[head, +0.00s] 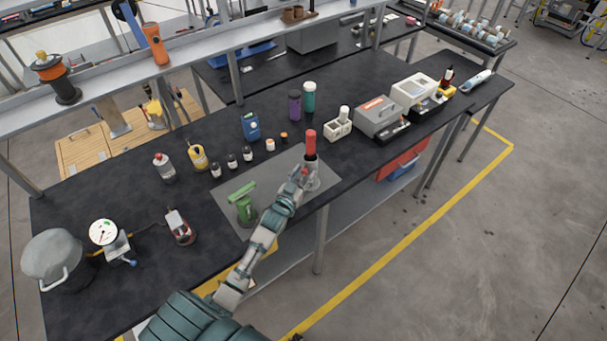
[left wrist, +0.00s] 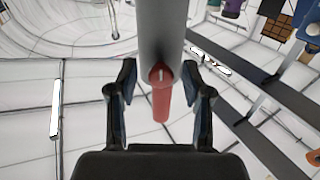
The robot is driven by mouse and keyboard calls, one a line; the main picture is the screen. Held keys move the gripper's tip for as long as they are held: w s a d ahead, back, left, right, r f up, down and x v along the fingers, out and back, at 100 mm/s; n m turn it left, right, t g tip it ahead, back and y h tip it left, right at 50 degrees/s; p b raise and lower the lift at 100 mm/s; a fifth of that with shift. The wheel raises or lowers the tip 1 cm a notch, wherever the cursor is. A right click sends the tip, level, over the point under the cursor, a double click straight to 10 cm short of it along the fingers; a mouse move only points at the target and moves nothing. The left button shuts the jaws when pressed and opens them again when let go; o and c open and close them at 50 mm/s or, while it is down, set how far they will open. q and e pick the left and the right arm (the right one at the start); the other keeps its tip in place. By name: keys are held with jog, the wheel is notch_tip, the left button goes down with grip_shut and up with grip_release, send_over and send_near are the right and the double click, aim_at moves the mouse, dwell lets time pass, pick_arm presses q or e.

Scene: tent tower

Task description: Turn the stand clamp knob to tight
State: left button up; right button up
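The stand (head: 313,183) is a grey post with a red cylinder on top (head: 310,145), upright at the right end of a grey mat. In the left wrist view the grey post (left wrist: 161,30) runs down from the top edge to the red cylinder (left wrist: 161,106). The round red clamp knob (left wrist: 161,74), with a white mark, faces the camera on the post. My left gripper (head: 304,174) is at the post, below the red cylinder. In the wrist view its fingers (left wrist: 160,82) are open on either side of the knob, with gaps. My right gripper is out of view.
A green device (head: 243,200) stands on the grey mat (head: 275,182) left of my arm. Small bottles, a blue container (head: 250,127) and a white holder (head: 339,124) stand behind. Grey boxes (head: 378,117) are to the right. The bench's front edge runs under my forearm.

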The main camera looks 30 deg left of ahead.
pick_arm(q)
jog(key=s+d, duration=0.1)
jog(key=s, duration=1.1)
jog(key=shift+f, duration=0.1)
